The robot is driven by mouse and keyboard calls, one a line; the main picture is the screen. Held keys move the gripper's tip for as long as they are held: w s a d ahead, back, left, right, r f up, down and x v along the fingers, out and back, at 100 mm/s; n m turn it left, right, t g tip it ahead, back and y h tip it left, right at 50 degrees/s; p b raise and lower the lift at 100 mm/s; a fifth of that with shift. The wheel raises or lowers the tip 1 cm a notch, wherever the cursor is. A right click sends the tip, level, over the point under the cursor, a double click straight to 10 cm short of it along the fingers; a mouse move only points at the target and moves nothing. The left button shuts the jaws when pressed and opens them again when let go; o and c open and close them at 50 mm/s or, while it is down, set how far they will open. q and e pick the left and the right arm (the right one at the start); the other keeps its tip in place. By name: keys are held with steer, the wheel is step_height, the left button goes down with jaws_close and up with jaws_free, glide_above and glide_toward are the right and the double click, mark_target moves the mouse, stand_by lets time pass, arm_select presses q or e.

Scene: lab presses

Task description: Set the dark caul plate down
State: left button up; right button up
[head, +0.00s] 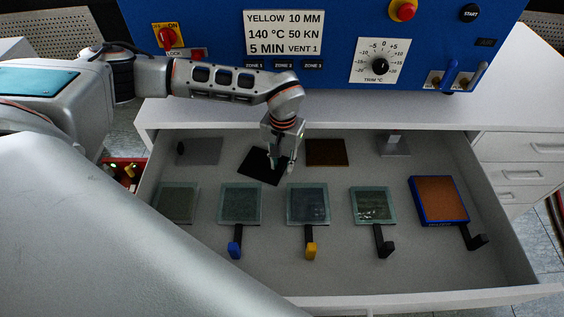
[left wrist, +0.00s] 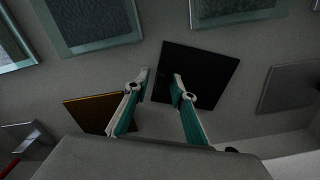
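The dark caul plate (head: 258,166) lies in the open drawer, turned at an angle to the plates beside it. It also shows in the left wrist view (left wrist: 205,68) as a black square just beyond my fingers. My left gripper (head: 281,162) is over the plate's right part in the head view. In the left wrist view its two fingertips (left wrist: 161,73) stand apart, with a gap between them and nothing visibly gripped. One finger overlaps the plate and the other is by its edge; whether they touch it I cannot tell. My right gripper is not in view.
The drawer (head: 330,275) holds a brown plate (head: 327,152), a grey plate (head: 205,151), several glassy plates (head: 308,204) with handled tools in front, and a blue-framed brown tile (head: 439,199). The blue press panel (head: 220,30) stands behind. The drawer's front floor is clear.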

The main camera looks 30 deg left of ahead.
arm_select(q)
step_height(320, 180, up, 12)
steer(key=p, duration=0.2)
steer(key=shift+r, duration=0.15)
steer(key=shift+d, duration=0.1)
stand_by(0.6)
